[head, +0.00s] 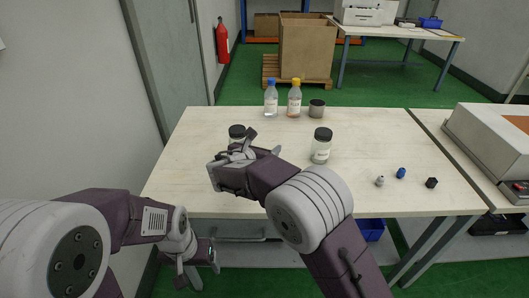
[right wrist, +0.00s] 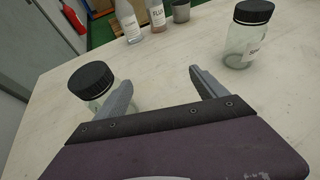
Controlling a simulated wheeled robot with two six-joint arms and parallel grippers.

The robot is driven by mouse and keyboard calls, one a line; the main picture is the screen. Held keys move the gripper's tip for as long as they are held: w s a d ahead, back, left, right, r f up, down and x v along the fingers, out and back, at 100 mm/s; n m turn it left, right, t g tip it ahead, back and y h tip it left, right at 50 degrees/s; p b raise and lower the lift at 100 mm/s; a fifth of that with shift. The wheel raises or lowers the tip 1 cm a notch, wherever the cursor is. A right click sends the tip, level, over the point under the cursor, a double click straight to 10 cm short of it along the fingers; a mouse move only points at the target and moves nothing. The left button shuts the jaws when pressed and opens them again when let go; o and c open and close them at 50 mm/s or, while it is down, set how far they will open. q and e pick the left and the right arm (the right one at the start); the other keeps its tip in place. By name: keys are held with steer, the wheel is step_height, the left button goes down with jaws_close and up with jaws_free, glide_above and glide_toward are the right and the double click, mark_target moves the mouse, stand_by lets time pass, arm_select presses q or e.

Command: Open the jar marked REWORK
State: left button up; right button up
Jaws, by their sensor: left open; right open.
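Two clear jars with black lids stand upright on the table. The left jar (head: 237,131) is partly hidden behind my right gripper (head: 262,144). In the right wrist view this jar (right wrist: 91,78) is at the left, just outside the left finger, its label not visible; contact cannot be told. The other jar (head: 321,147) stands to the right, and in the right wrist view (right wrist: 246,38) it is beyond the right finger. My right gripper is open and empty. My left gripper (head: 197,276) is open, low before the table's front edge.
A blue-capped bottle (head: 271,99), an orange-capped bottle (head: 294,99) and a grey cup (head: 317,109) stand at the back. Small parts, one blue (head: 401,173), lie at the right. A large device (head: 490,140) stands on the adjoining table.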

steer(key=x, duration=0.3)
steer(key=shift+w+f, duration=0.1)
steer(key=shift+f, duration=0.05)
arm_select(q)
steer(key=shift+f, duration=0.4)
arm_select(e)
steer(key=shift+c, duration=0.3)
jaws_close()
stand_by(0.4)
steer(key=shift+o, duration=0.3)
jaws_free()
